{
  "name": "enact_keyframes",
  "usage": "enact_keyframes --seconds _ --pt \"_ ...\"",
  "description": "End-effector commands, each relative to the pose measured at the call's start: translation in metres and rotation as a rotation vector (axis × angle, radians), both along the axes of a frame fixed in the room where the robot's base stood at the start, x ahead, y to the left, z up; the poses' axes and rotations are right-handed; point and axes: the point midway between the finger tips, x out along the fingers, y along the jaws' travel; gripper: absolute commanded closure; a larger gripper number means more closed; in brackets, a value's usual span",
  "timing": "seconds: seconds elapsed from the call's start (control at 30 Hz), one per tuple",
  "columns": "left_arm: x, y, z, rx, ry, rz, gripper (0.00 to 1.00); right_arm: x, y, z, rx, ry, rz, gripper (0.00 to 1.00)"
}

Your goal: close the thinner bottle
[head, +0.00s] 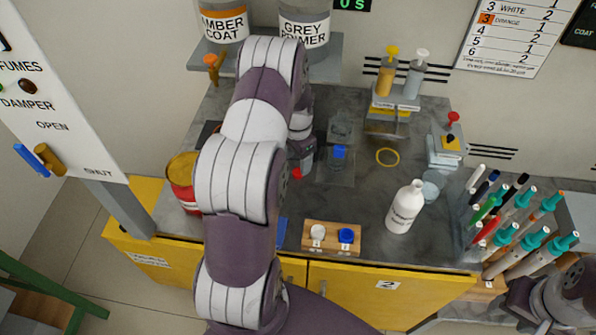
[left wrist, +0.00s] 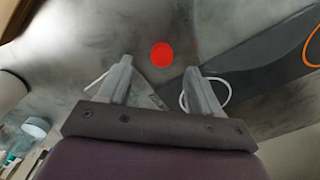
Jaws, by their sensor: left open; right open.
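A white bottle (head: 404,208) with a narrow neck stands upright at the front right of the grey bench; its label is too small to read surely. I cannot tell whether its mouth is open. A white cap (head: 317,232) and a blue cap (head: 346,236) sit on a wooden block (head: 331,247) at the front edge. My left gripper (head: 303,170) is left of the bottle, pointing down; in the left wrist view its fingers (left wrist: 158,88) are open and empty. A red disc (left wrist: 162,55) shows beyond them. My right gripper (head: 518,299) is at the lower right, away from the bottle, its fingers unclear.
Several pens and teal-handled tools (head: 520,228) stand at the right. A red tin (head: 184,185) is left of my arm. A clear container with a blue top (head: 339,153), a yellow ring (head: 387,157) and a bottle rack (head: 389,113) are behind. Bench between block and ring is clear.

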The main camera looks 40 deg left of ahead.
Motion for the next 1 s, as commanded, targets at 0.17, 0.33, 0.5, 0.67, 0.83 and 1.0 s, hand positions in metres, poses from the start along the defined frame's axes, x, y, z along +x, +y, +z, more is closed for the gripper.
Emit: enact_keyframes --seconds 0.17,0.33,0.5,0.67,0.83,1.0 --pt "0.0 0.0 0.0 0.0 0.0 0.0 0.36 0.0 0.0 0.0 0.0 0.0 0.0 0.51" --pt "0.003 0.001 -0.02 -0.002 0.004 0.0 0.36 0.0 0.0 0.009 0.0 0.0 0.0 0.51" --pt "0.005 0.002 -0.046 0.0 0.002 0.0 0.36 0.0 0.0 0.012 0.0 0.0 0.0 0.51" --pt "0.006 0.002 -0.052 0.0 0.0 0.0 0.36 0.0 0.0 0.012 0.0 0.0 0.0 0.51" --pt "0.006 0.002 -0.052 0.0 0.0 0.0 0.36 0.0 0.0 0.012 0.0 0.0 0.0 0.51" --pt "0.006 0.002 -0.052 0.0 0.0 0.0 0.62 0.0 0.0 0.012 0.0 0.0 0.0 0.51"
